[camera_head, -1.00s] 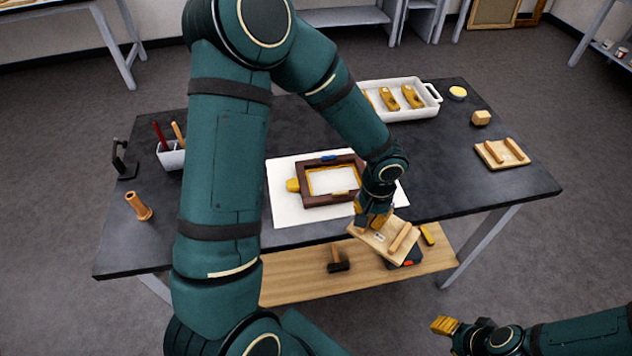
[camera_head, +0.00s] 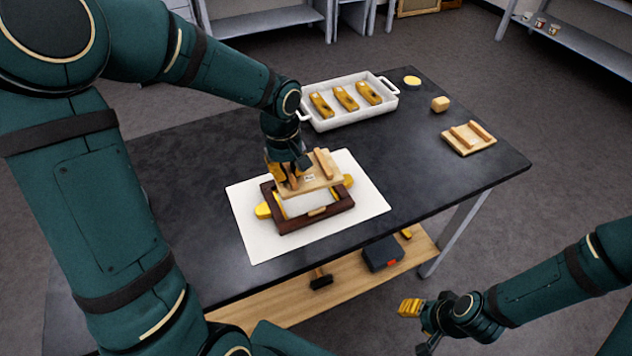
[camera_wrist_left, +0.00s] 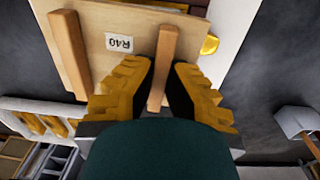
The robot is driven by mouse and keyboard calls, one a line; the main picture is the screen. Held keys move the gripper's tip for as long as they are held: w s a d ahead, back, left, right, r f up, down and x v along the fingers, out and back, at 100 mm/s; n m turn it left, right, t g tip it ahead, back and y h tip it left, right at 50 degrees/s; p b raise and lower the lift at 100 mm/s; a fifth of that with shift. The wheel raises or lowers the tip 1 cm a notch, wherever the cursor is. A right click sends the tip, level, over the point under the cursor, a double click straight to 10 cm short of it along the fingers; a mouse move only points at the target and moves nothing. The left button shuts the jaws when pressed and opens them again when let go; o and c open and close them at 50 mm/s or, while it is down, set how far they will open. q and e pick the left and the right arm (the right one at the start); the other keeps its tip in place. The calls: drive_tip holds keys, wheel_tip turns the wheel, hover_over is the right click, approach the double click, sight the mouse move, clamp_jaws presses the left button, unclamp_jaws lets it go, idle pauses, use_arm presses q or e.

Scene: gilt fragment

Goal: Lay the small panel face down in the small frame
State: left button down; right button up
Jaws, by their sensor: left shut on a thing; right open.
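The small panel (camera_head: 322,181) is a pale wooden board with two battens and a label on its upward side. My left gripper (camera_head: 288,178) is shut on one batten and holds the panel over the far part of the small frame (camera_head: 290,223). The left wrist view shows the panel (camera_wrist_left: 95,30), its "R40" label and the gripper (camera_wrist_left: 160,72) astride the batten. The frame is dark brown with a light opening, lying on a white sheet (camera_head: 252,236). Any gap between panel and frame is hard to judge. My right gripper (camera_head: 414,325) is open and empty, beyond the table's front edge.
Yellow pieces (camera_head: 264,211) stick out at the frame's sides. A white tray (camera_head: 352,118) with several yellow tools stands behind. Another battened panel (camera_head: 480,146), a tan block (camera_head: 440,104) and a yellow-topped round tin (camera_head: 412,81) lie to the right. A lower shelf (camera_head: 350,293) holds tools.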

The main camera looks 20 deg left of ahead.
use_arm(q)
drive_tip(key=shift+w+a+f+n, duration=0.25)
drive_tip(key=shift+w+f+n, duration=0.15)
drive_tip(key=shift+w, duration=0.1)
drive_tip(key=b, duration=0.1)
hover_over(292, 203)
drive_tip(key=f, duration=0.4)
drive_tip(key=shift+s, duration=0.2)
wheel_tip(292, 203, down, 4)
drive_tip(key=shift+f+b, duration=0.1)
drive_tip(key=shift+b, duration=0.6)
drive_tip(key=shift+w+f, duration=0.1)
drive_tip(key=shift+f, duration=0.05)
use_arm(e)
drive_tip(key=shift+w+f, duration=0.15)
drive_tip(key=shift+f, duration=0.5)
drive_tip(key=shift+w+f, duration=0.15)
drive_tip(key=shift+f, duration=0.45)
use_arm(q)
drive_tip(key=shift+f, duration=0.15)
drive_tip(key=c, duration=1.2)
unclamp_jaws()
drive_tip(key=shift+o, duration=0.3)
use_arm(e)
drive_tip(key=shift+f, duration=0.15)
